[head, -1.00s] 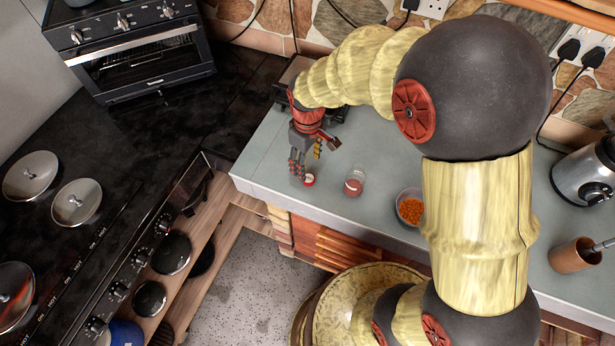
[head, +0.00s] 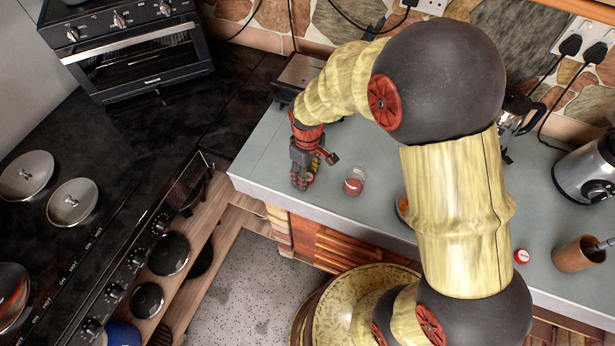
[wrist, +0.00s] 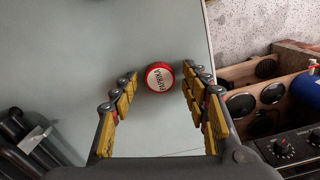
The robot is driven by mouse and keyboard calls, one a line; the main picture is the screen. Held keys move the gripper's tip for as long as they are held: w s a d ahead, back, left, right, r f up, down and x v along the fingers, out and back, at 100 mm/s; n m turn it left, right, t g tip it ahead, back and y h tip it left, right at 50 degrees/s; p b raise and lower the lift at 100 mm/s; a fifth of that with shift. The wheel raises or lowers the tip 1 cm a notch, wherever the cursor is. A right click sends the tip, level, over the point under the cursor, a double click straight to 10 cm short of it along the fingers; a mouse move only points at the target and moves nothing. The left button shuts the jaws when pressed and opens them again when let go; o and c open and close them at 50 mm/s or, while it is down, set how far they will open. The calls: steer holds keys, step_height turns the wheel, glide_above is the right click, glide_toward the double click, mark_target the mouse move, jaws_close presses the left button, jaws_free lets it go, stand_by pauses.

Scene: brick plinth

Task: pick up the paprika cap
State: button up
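The paprika cap (wrist: 160,76) is a round red lid with a white top lettered "PAPRIKA". In the wrist view it lies on the grey counter between the spread fingertips of my gripper (wrist: 164,78), with a gap on both sides. My gripper is open and holds nothing. In the head view my gripper (head: 301,184) is low at the counter's front edge, and only a bit of the red cap (head: 310,178) shows beside the fingers.
A small glass jar of red powder (head: 354,182) stands just right of my gripper. My arm mostly hides an orange-filled bowl (head: 402,203). Another red-and-white cap (head: 521,256) and a brown cup (head: 575,256) are farther right. A toaster-like box (head: 300,72) stands behind.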

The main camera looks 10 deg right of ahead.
steer(key=c, duration=0.5)
steer(key=shift+r, duration=0.1)
steer(key=shift+r, duration=0.6)
steer(key=s+d+r+p, duration=0.4)
steer(key=s+d+r, duration=0.2)
steer(key=s+r, duration=0.65)
steer(key=w+d+r+n+p, duration=0.1)
steer(key=w+d+r+p, duration=0.4)
steer(key=w+d+p, duration=0.1)
steer(key=shift+w+d+r+n+p, duration=0.15)
steer(key=shift+w+d+n+p, duration=0.25)
steer(key=shift+p, duration=0.65)
